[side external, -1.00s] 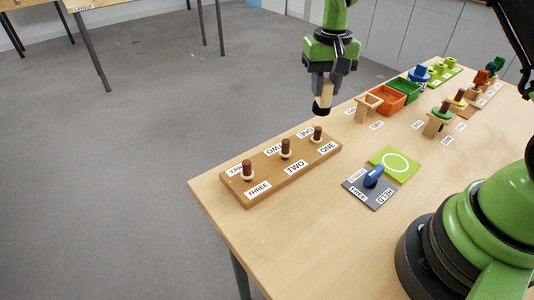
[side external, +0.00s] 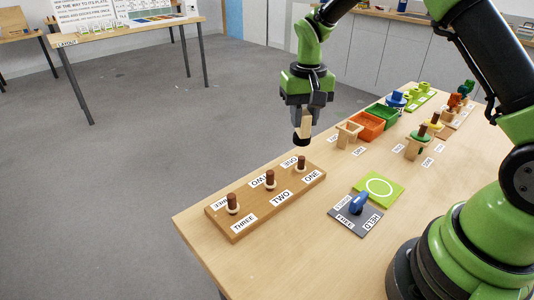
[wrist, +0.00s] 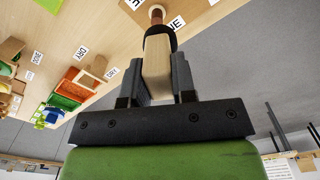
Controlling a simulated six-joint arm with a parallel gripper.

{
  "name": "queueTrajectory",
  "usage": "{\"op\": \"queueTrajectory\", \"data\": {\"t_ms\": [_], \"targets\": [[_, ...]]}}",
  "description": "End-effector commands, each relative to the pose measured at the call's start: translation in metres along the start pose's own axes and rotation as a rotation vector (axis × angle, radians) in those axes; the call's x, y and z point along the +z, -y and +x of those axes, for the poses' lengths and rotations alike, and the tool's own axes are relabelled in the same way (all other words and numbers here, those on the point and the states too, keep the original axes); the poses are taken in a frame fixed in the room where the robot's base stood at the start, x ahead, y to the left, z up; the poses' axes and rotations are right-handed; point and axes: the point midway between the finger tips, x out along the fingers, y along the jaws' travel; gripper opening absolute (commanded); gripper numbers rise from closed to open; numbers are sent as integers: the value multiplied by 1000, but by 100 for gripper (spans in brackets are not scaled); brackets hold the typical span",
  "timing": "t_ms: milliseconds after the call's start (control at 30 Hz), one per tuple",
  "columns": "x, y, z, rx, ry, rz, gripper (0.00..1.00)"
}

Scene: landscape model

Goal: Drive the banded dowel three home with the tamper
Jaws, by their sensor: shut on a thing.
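My gripper (side external: 304,112) is shut on the tamper (side external: 304,124), a pale wooden handle with a black lower end. The tamper hangs nearly upright above the board's right end, apart from the dowels in the side view. In the wrist view the tamper (wrist: 157,60) points towards one brown dowel. The banded dowel three (side external: 232,202) stands upright at the left end of the wooden board (side external: 251,224), beside the THREE label. It is brown with a pale ring at its foot. Dowel two (side external: 269,179) and dowel one (side external: 301,162) stand further right, also with pale rings.
A grey pad (side external: 345,222) with a blue object (side external: 358,203) lies right of the board, next to a green plate (side external: 395,200) with a white circle. Behind are a wooden stand (side external: 349,134), an orange bin (side external: 370,125) and a green bin (side external: 386,111). The front tabletop is clear.

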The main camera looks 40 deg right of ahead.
Motion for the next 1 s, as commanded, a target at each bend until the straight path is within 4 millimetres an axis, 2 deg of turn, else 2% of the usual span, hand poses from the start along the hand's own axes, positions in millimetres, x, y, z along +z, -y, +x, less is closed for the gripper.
{"op": "queueTrajectory", "data": {"t_ms": [167, 300, 400, 500, 700, 1000], "targets": [[16, 49, 1, 0, -2, -138, 1], [43, 102, 2, 0, -1, -291, 1], [64, 132, 2, 0, -1, -385, 1], [82, 154, 2, 0, -1, -455, 1], [98, 170, 5, 1, 0, -513, 1], [98, 170, 20, 0, 0, -514, 1]]}}
